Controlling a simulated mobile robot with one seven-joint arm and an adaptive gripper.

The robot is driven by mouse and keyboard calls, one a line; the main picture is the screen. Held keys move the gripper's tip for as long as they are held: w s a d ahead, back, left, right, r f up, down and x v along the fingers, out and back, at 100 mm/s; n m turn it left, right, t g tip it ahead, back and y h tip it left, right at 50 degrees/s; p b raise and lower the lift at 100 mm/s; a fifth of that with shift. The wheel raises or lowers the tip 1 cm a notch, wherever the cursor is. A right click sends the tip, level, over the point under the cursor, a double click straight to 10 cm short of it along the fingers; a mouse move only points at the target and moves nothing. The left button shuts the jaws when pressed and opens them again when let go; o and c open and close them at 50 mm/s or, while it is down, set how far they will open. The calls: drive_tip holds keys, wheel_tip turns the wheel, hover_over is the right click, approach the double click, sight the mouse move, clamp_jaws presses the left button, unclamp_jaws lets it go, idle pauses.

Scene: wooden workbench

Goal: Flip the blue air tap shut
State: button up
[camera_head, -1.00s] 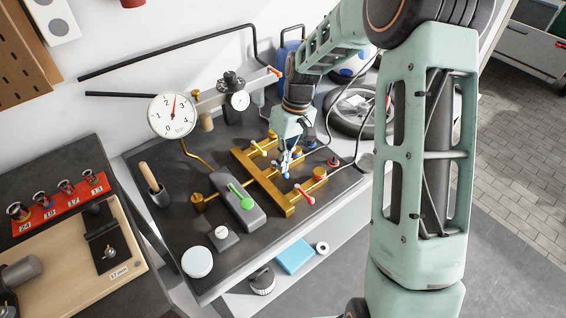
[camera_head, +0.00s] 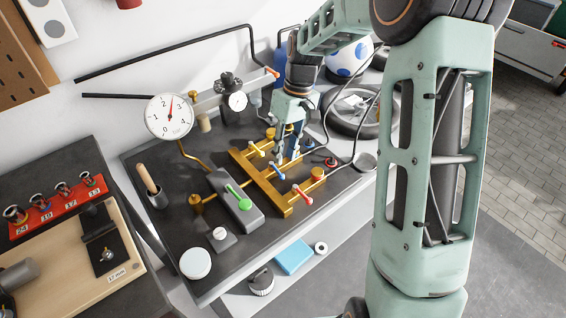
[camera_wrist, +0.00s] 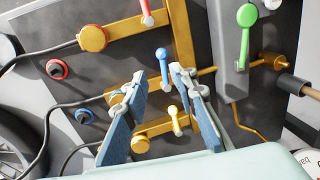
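The blue air tap (camera_head: 277,169) is a small blue lever on the brass manifold (camera_head: 262,178), between a yellow tap (camera_head: 256,149) and a red tap (camera_head: 303,194). In the wrist view the blue lever (camera_wrist: 163,66) lies roughly lengthwise in the picture, in line with the gap between the fingers. My gripper (camera_head: 287,155) is just behind the blue tap in the head view. In the wrist view my gripper (camera_wrist: 158,76) is open, its fingertips on either side of the blue lever with nothing held. I cannot tell whether a finger touches it.
A green-handled valve (camera_head: 238,197) stands left of the manifold. A pressure gauge (camera_head: 169,115) rises behind it, with its needle between 2 and 3. Black hoses (camera_head: 346,155) run on the right. The bench front holds a white round lid (camera_head: 195,263).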

wheel_tip(320, 180, up, 7)
drive_tip(key=d, duration=0.1)
drive_tip(key=shift+w, duration=0.45)
